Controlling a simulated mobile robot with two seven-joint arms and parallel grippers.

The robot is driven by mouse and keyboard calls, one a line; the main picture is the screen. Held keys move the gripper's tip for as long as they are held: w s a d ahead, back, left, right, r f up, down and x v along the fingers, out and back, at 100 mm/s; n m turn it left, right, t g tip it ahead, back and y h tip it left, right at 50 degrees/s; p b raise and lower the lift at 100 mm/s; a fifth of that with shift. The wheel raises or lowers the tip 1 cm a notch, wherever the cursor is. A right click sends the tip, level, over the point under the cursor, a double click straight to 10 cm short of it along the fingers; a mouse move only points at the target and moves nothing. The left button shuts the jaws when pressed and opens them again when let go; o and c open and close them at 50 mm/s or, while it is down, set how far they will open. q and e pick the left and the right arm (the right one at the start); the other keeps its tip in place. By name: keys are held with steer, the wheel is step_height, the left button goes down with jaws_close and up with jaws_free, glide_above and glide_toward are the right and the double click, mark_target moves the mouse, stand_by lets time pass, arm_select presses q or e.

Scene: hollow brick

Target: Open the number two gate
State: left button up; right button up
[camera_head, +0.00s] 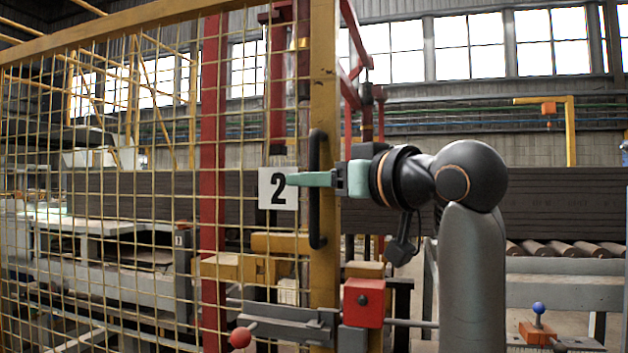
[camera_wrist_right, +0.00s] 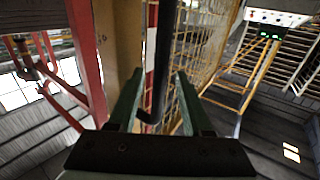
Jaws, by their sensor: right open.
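The number two gate is a yellow wire-mesh panel in a yellow frame (camera_head: 323,95), filling the left of the head view. A white plate with a black 2 (camera_head: 277,189) hangs on it. A black vertical bar handle (camera_head: 317,225) is on its right upright. My right gripper (camera_head: 292,180) comes in from the right at the handle's mid-height and partly covers it. In the right wrist view the handle (camera_wrist_right: 163,50) runs between the two green fingers of the open gripper (camera_wrist_right: 160,75); the fingers stand apart from it. My left gripper is not in view.
A red box (camera_head: 363,302) and a rod with a red ball (camera_head: 240,338) sit below the handle. A roller conveyor (camera_head: 560,249) and a blue-knobbed lever (camera_head: 538,309) are at the right. Stacked dark bricks (camera_head: 130,195) lie behind the mesh.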

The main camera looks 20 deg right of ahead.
steer(key=shift+w+a, duration=0.15)
steer(key=shift+w, duration=0.15)
jaws_close()
stand_by(1.3)
